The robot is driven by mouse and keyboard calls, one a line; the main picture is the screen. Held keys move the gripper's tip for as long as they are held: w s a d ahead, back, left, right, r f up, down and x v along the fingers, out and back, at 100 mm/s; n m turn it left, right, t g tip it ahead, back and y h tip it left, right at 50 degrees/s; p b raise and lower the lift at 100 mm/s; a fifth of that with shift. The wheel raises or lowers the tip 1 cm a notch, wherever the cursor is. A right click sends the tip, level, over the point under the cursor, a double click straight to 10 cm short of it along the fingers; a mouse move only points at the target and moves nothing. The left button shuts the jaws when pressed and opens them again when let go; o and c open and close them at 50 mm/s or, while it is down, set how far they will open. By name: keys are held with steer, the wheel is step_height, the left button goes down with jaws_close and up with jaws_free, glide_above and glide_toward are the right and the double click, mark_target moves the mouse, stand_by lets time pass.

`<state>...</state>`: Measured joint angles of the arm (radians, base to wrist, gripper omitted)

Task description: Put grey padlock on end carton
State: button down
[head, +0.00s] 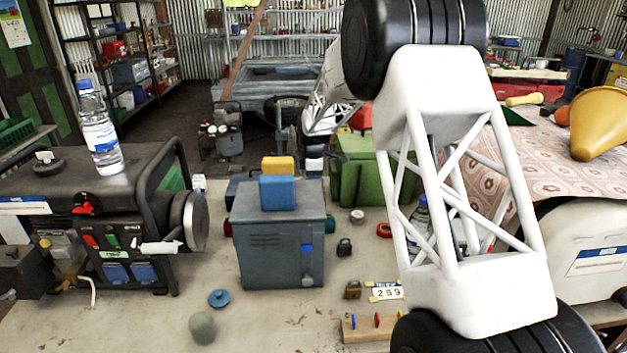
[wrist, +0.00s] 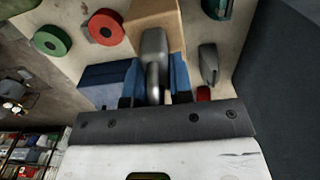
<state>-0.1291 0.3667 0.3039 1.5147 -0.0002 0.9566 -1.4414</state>
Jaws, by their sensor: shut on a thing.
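In the wrist view my gripper (wrist: 155,82) has its two blue fingers closed on a grey, rounded object, which I take as the grey padlock (wrist: 153,48). The padlock sticks out past the fingertips. A plain brown carton (wrist: 172,22) shows just beyond it, and the padlock overlaps the carton's face in the picture. I cannot tell whether they touch. I cannot tell from this view whether this is the end carton.
The wrist view shows a green ring (wrist: 52,41), a red ring (wrist: 105,27), a blue box (wrist: 105,85) and a grey tool-like thing (wrist: 208,65) near the carton. In the head view a grey case (head: 277,245), a dark padlock (head: 344,246) and a brass padlock (head: 352,289) stand on the bench.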

steer(key=shift+f, duration=0.15)
steer(key=c, duration=1)
jaws_free()
step_height(320, 180, up, 12)
steer(key=shift+r, duration=0.2)
stand_by(0.6)
